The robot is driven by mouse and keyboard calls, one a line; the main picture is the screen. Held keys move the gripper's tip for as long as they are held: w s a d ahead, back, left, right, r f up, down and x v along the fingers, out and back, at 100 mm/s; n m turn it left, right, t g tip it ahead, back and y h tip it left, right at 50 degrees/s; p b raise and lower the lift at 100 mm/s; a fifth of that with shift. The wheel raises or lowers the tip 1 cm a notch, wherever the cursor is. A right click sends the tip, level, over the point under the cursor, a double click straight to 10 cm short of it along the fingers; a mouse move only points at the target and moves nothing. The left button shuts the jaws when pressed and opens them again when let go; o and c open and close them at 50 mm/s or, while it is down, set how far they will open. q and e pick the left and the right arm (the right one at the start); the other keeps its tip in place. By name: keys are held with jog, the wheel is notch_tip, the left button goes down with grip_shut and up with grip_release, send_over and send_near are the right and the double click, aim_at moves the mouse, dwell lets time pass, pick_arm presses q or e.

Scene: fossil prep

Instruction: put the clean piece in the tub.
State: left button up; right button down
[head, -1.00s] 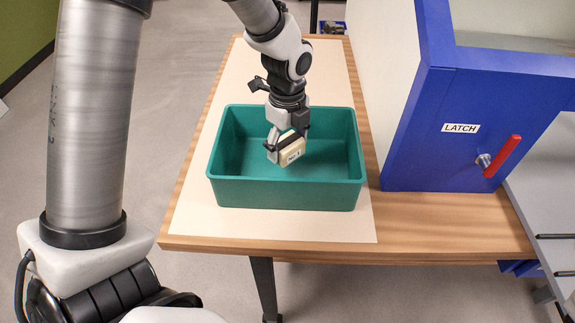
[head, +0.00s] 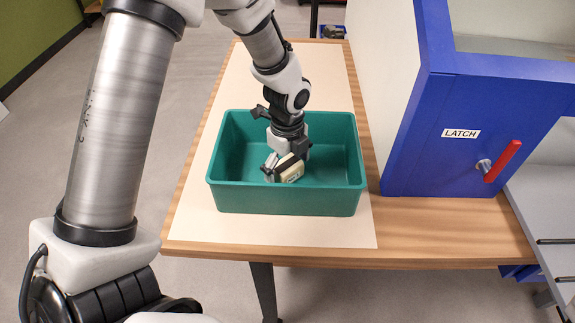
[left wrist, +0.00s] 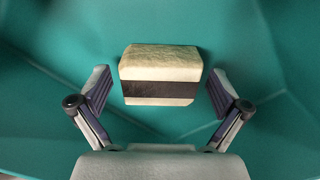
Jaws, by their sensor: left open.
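The clean piece (head: 290,169) is a cream block with a dark band, down inside the teal tub (head: 288,200). In the left wrist view the piece (left wrist: 160,62) lies between the two fingers, with a gap on each side, against the teal tub floor (left wrist: 265,125). My left gripper (head: 284,166) reaches down into the tub and is open around the piece. In the left wrist view the gripper (left wrist: 163,98) shows both fingers spread apart. My right gripper is not in view.
The tub stands on a pale mat (head: 200,225) on a wooden table (head: 450,228). To the right is a blue-framed cabinet (head: 420,130) with a LATCH label (head: 461,133) and a red handle (head: 502,161). A grey surface (head: 540,220) lies at the far right.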

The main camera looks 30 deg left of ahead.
aim_at(287, 164)
pick_arm(q)
notch_tip(287, 164, up, 12)
jog(key=shift+r, duration=0.15)
dwell(0.7)
